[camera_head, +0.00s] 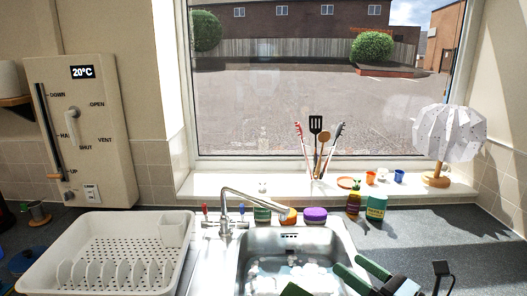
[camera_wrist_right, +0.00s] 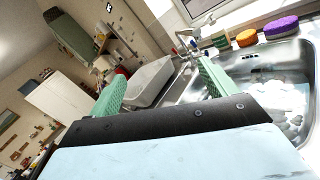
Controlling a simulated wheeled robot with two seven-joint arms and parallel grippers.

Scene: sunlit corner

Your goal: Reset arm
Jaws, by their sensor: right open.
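My right gripper (camera_head: 345,264) is at the bottom right of the head view, with green fingers and a black body, over the front right of the sink. In the right wrist view the two green fingers of the right gripper (camera_wrist_right: 160,72) stand wide apart with nothing between them. The drying rack and the sink lie beyond them. My left gripper is not in view.
The steel sink (camera_head: 345,240) holds pale items. A white drying rack (camera_head: 40,262) stands left of it. A white lamp (camera_head: 449,132) stands at right. The right counter (camera_head: 485,262) is mostly clear.

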